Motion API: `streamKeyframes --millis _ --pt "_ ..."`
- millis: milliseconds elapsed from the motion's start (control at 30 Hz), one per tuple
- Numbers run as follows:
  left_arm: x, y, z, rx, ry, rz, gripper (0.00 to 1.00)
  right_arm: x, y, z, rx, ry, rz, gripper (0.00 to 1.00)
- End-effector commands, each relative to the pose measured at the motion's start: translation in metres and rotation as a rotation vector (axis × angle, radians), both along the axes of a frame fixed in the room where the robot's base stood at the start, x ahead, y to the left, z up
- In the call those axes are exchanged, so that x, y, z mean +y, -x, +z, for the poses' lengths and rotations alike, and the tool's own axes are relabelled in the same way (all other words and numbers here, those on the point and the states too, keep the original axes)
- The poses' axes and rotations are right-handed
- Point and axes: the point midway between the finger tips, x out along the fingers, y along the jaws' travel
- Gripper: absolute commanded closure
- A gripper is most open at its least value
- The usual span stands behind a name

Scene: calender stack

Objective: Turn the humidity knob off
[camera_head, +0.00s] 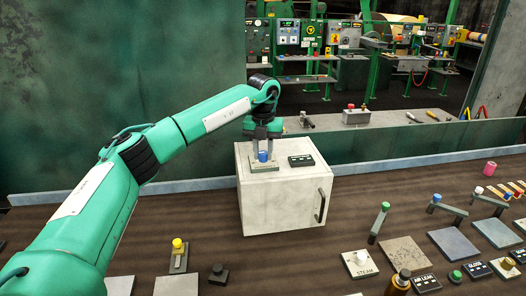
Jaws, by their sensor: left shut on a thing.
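A blue knob (262,156) stands on a small pale plate (261,168) on top of a white box (267,206). A dark label (301,160) lies to its right on the box top; its lettering is too small to read. My left gripper (263,153) points straight down over the plate, with one finger on each side of the blue knob, and is shut on it. The knob's turn position cannot be made out. My right gripper is not in view.
The brown bench (205,222) also carries a yellow knob (178,246), a STEAM plate (360,264) with a white knob, several levers and a pink cylinder (489,169) on the right. A green wall (110,90) and a low ledge stand behind.

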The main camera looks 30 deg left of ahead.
Motion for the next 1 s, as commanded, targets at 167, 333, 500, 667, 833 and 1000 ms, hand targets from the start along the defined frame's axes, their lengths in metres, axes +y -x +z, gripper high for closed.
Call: streamKeyframes --millis 167,333,500,667,833,1000 --pt "-0.0002 -0.0005 0.001 -0.003 0.001 0.092 0.96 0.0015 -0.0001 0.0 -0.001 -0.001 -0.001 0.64" --pt "-0.0002 -0.0006 0.001 -0.003 0.001 0.144 0.96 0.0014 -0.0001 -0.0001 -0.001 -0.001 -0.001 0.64" --pt "-0.0002 -0.0006 0.001 -0.003 0.001 0.167 0.96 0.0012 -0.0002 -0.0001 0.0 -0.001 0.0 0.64" --pt "-0.0002 -0.0006 0.0011 -0.003 0.001 0.172 0.96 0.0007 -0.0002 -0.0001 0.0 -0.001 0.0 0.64" --pt "-0.0001 -0.0006 0.001 -0.002 0.0 0.172 0.96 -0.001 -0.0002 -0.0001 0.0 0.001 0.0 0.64" --pt "-0.0002 -0.0005 0.0009 -0.002 0.0 0.171 0.52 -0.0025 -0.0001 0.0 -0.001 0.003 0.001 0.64"
